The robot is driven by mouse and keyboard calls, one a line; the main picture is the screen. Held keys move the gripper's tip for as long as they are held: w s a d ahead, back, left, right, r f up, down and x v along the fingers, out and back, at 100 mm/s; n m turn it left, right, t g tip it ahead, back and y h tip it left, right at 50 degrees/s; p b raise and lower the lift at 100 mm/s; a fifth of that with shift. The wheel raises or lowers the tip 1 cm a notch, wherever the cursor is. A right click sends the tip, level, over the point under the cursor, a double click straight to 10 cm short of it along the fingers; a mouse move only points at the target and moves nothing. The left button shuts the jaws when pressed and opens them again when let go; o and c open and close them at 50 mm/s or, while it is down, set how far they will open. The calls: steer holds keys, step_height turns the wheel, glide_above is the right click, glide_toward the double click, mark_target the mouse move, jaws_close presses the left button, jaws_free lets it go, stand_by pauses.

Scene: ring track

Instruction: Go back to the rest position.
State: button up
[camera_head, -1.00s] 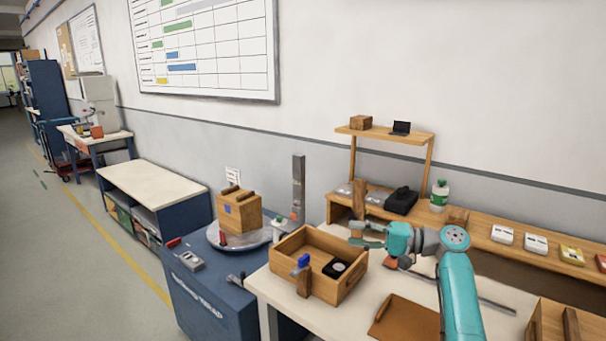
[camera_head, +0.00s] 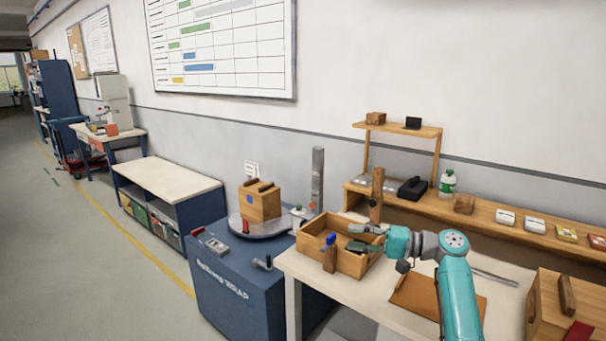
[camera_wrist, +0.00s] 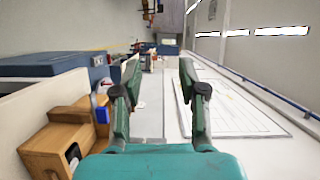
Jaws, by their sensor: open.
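My gripper (camera_head: 357,238) is open and empty, at the end of my teal arm. In the head view it overlaps the right part of an open wooden tray (camera_head: 352,264) on the white bench. In the wrist view my two green fingers (camera_wrist: 158,72) stand apart with nothing between them; the wall fills the right side there. Whether the gripper is above or beyond the tray I cannot tell. A blue-topped wooden clip (camera_head: 330,252) is at the tray's front wall. The tray's right interior is hidden behind my gripper.
A blue cabinet (camera_head: 240,285) left of the bench carries a turntable with a wooden box (camera_head: 260,203). A wooden shelf (camera_head: 490,208) with several small items runs along the wall. Another wooden box (camera_head: 550,312) stands at the right. The floor at left is clear.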

steer(key=s+a+f+m+t+h, duration=0.1)
steer(key=s+f+m+t+h, duration=0.3)
steer(key=f, duration=1)
steer(key=s+a+f+t+h, duration=0.15)
steer(key=s+f, duration=0.35)
steer(key=f, duration=1)
steer(key=s+d+f+m+h, duration=0.1)
steer(key=s+f+h, duration=0.2)
steer(key=s+f, duration=0.5)
steer(key=s+d+f+h, duration=0.25)
steer(key=s+f, duration=0.35)
steer(key=s, duration=0.5)
steer(key=s+d+r+n+t+h, duration=0.1)
steer(key=s+d+r+h, duration=0.15)
steer(key=s, duration=0.95)
steer(key=s+d+r+n+t+h, duration=0.1)
steer(key=s+n+h, duration=0.15)
steer(key=s, duration=0.85)
steer(key=s+r+n+t+h, duration=0.1)
steer(key=s+r+n, duration=0.3)
steer(key=s+r, duration=1)
step_height(320, 180, up, 4)
steer(key=shift+s+f+t, duration=0.15)
steer(key=shift+s+t, duration=0.05)
steer(key=shift+t, duration=0.45)
